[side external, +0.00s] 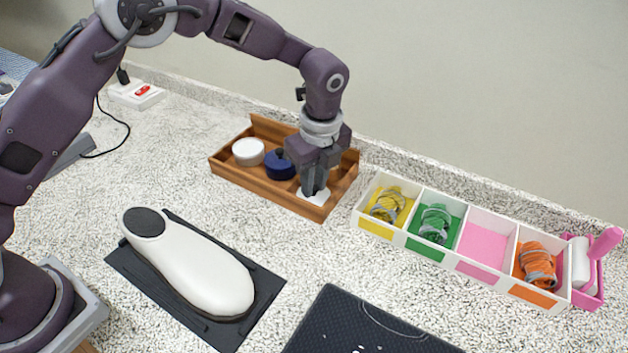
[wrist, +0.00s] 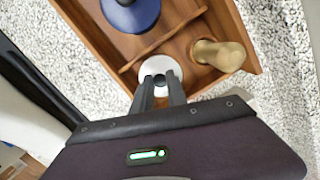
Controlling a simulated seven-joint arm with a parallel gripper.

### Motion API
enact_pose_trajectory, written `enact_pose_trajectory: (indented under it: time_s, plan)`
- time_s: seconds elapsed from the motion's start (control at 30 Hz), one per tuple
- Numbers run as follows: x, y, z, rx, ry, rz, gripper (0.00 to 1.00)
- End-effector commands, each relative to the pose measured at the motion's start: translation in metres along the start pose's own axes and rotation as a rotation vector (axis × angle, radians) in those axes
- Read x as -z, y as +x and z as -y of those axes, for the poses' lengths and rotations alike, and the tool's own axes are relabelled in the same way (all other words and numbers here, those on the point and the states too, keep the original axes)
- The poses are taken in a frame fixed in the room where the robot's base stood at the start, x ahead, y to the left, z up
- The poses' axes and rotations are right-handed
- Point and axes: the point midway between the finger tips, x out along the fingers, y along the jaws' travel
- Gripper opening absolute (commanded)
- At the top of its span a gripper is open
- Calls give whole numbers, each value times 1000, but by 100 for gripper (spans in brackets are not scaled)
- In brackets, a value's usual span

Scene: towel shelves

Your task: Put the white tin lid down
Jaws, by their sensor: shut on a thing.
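The white tin lid (side external: 315,197) is at the right end of the wooden tray (side external: 262,188). It also shows in the wrist view as a white disc (wrist: 164,66) with a small dark knob between the fingertips. My gripper (side external: 314,188) points down and is shut on the lid's knob (wrist: 159,80). The lid looks level and low in the tray's right section; I cannot tell whether it touches the tray floor. The fingers hide part of it.
A white round tin (side external: 248,151) and a blue tin (side external: 279,164) stand in the tray. A brass-coloured piece (wrist: 220,55) is beside the lid. A divided box (side external: 440,262) of rolled towels stands right. A cream long object (side external: 190,262) lies on a black mat.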

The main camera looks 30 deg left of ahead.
Motion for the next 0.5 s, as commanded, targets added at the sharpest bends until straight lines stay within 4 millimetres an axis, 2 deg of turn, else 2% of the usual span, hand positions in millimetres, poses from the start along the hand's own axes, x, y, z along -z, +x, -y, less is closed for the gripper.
enact_pose_trajectory:
  time_s: [0.07, 0.1, 0.17, 0.5]
  plan:
    - [0, 3, 0, -1, 0, 0, 0]
    - [0, 2, 0, 0, 0, 0, 26]
    - [0, 2, 0, 0, 0, 0, 38]
    - [0, -1, 0, 1, 0, 0, 40]
